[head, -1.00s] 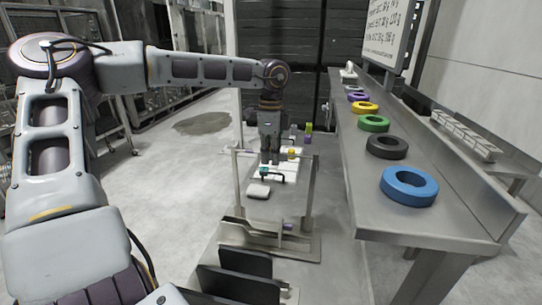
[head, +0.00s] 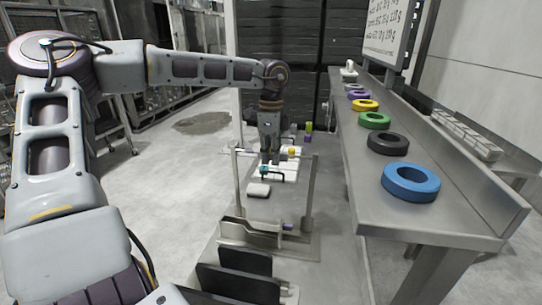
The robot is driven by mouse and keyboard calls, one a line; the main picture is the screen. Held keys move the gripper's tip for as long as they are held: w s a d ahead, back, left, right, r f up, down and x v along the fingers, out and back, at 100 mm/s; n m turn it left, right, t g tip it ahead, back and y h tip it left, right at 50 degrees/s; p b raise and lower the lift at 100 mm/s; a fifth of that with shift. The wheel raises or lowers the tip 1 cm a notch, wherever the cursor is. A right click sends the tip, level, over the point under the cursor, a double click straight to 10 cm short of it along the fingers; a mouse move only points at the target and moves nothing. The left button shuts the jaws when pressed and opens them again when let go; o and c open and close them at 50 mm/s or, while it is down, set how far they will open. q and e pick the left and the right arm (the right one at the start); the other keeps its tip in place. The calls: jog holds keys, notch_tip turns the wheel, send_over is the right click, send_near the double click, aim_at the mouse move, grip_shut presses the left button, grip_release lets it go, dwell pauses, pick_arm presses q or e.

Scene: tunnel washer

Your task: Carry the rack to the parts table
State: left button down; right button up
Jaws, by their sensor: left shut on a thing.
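My left gripper (head: 268,157) points down in the middle of the head view, at the end of the arm from the left. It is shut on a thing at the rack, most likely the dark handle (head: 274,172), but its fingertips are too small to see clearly. The rack seems to be the pale, low piece (head: 289,166) under the gripper, with small yellow, teal and purple parts around it. A metal frame (head: 238,190) with upright posts stands around or in front of it. My right gripper is not in view.
A long steel table (head: 385,211) runs along the right with a blue ring (head: 411,195), a black ring (head: 388,143), a green ring (head: 374,120) and several others. A sign (head: 390,30) stands behind it. Dark panels (head: 237,283) stand in front. The floor at left is open.

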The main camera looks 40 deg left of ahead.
pick_arm(q)
jog(key=c, duration=1.5)
grip_release()
jog(key=shift+d+r, duration=0.1)
notch_tip(320, 180, up, 12)
jog(key=shift+f, duration=0.1)
notch_tip(320, 180, up, 9)
jog(key=p, duration=0.9)
jog(key=shift+r+p, duration=0.55)
